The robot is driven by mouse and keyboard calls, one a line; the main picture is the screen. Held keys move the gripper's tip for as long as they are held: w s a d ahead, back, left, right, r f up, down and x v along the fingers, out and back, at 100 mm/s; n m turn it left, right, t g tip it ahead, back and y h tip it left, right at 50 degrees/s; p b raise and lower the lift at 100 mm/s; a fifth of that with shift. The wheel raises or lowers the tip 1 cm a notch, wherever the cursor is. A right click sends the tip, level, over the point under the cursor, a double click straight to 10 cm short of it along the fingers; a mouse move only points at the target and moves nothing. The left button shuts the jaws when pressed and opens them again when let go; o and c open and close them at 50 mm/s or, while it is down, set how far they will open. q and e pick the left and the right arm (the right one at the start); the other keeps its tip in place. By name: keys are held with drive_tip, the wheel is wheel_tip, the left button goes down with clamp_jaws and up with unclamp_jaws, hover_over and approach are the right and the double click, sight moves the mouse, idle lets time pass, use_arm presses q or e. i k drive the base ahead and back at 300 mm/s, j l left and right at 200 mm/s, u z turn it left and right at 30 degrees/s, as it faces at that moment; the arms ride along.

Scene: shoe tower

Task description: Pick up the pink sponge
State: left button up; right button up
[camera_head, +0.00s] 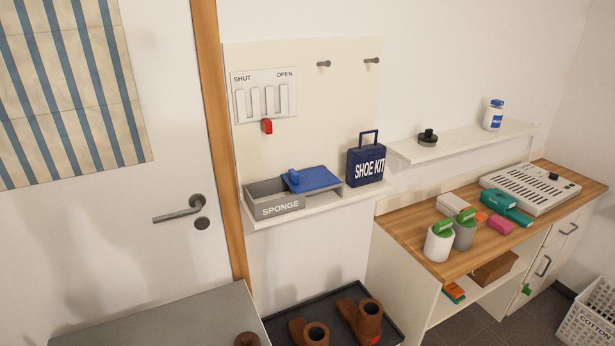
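The pink sponge (500,225) lies on the wooden counter (440,262) at the right. It is a small rounded pink block near the counter's front edge. A green brush-like item (507,207) lies just behind it, and a small orange piece (481,216) is to its left. Neither of my grippers shows in this view.
Two containers with green tops (438,242) stand left of the sponge. A white slotted rack (530,188) lies behind it. A grey box marked SPONGE (281,209) with a blue lid (313,180) and a SHOE KIT box (366,164) sit on the left shelf.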

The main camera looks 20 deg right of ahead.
sight(501, 225)
drive_tip(key=z, duration=2)
drive_tip(key=l+u, duration=0.1)
drive_tip(key=u, duration=0.25)
drive_tip(key=i+l+u, duration=0.1)
drive_tip(key=u, duration=0.25)
drive_tip(key=i+l+u, duration=0.1)
drive_tip(key=u, duration=0.3)
drive_tip(key=i+l+u, duration=0.15)
drive_tip(key=l+u, duration=0.3)
drive_tip(key=l, duration=0.8)
drive_tip(key=k+l+u, duration=0.1)
drive_tip(key=l+u, duration=0.35)
drive_tip(key=l, duration=1.7)
drive_tip(key=k+l, duration=0.1)
drive_tip(key=l, duration=0.8)
